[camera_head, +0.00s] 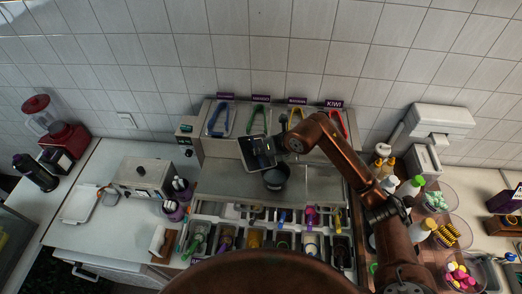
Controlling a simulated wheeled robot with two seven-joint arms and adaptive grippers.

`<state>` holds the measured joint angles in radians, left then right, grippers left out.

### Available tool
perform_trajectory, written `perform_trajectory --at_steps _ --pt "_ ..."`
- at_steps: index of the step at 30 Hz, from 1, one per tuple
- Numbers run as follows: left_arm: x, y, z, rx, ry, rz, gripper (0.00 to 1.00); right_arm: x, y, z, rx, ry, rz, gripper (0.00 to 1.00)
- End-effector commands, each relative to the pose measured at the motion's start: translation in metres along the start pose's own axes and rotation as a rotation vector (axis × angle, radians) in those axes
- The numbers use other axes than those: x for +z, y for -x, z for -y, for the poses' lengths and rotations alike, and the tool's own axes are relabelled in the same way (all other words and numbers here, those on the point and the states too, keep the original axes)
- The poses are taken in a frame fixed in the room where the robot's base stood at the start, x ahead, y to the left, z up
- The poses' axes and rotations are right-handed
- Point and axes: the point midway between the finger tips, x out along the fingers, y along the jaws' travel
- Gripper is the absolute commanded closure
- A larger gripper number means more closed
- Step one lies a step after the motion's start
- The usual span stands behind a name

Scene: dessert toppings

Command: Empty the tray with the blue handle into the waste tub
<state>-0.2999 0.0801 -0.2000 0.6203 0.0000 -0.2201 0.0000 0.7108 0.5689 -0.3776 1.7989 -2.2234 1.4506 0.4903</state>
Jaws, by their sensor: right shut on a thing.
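My right gripper (264,146) is at the middle of the counter, at the end of the copper arm that comes in from the right. It is shut on a tilted dark tray (247,154) with a pale rim. The handle is mostly hidden by the jaws, so I cannot clearly tell its colour. The tray is held up to the upper left of a round dark tub (275,178), which stands on the steel worktop. I cannot see what is in the tray or in the tub. My left gripper is not in view.
Coloured tongs, with blue ones (217,121) at the left, hang on the back panel. Several topping bins (225,240) line the front. A steel box (143,177) stands at left. Bottles (411,187) and tiered bowls are at right. The worktop left of the tub is clear.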

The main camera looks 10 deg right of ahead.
Motion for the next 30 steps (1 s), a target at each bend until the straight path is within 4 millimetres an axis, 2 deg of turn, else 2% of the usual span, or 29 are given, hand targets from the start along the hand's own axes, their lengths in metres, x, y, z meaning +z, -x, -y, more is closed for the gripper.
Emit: perform_trajectory --at_steps 24,30 --pt "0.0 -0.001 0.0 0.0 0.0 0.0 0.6 -0.006 -0.026 -0.001 -0.211 0.059 -0.244 1.0" --pt "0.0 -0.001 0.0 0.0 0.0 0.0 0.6 -0.003 -0.024 -0.003 -0.257 0.072 -0.299 1.0"
